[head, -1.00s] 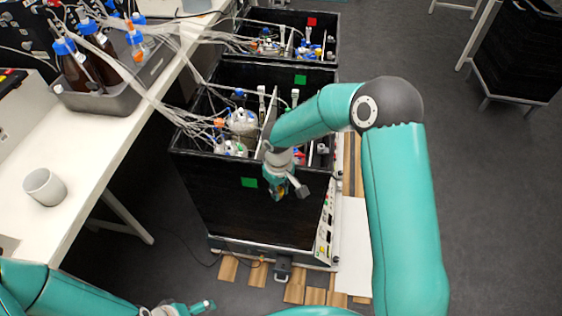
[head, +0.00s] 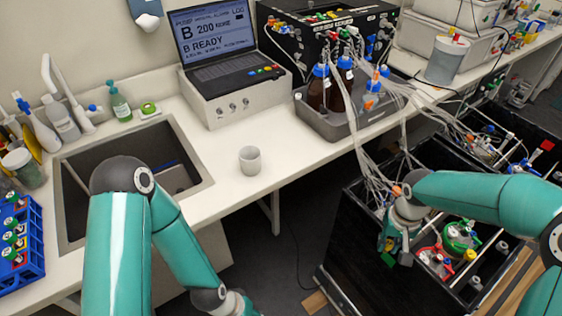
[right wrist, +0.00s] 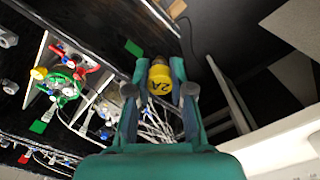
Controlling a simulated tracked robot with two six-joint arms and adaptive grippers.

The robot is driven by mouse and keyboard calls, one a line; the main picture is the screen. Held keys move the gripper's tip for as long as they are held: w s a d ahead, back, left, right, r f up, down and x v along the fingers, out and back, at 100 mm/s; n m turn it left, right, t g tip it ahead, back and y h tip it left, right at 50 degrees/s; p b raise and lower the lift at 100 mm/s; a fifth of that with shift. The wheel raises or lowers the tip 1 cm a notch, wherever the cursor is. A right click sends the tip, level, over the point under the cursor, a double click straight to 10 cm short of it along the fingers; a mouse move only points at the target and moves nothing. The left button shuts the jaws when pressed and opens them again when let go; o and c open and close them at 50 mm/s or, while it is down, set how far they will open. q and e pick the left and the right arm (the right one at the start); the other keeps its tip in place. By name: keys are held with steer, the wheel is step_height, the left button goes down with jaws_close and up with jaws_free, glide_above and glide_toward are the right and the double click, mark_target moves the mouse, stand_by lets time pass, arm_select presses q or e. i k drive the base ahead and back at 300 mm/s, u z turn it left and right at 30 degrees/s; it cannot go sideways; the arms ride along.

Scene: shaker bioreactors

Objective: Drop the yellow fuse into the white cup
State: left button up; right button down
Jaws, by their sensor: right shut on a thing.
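The yellow fuse (right wrist: 160,78), marked 2A, is between the fingers of my right gripper (right wrist: 160,88) in the right wrist view. The gripper is shut on it. In the head view my right gripper (head: 395,252) hangs over the near left side of the black bioreactor box, and I cannot make out the fuse there. The white cup (head: 250,160) stands upright on the white bench, well to the left of my right gripper and apart from it. The cup's inner floor is not clear. My left arm reaches down to the bottom edge, where its gripper is cut off.
A sink (head: 100,165) lies left of the cup. A laptop (head: 222,50) on a white instrument is behind it. A grey tray (head: 335,122) with brown bottles is to its right. Tubes (head: 365,150) run from there to the black boxes. The bench around the cup is clear.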

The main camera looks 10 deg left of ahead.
mark_target(256, 170)
steer(key=z, duration=0.6)
steer(key=i, duration=0.15)
steer(key=u, duration=2.05)
steer(key=i, duration=0.5)
steer(key=z, duration=0.85)
steer(key=k, duration=0.9)
steer(key=u, duration=0.25)
steer(key=i, duration=0.85)
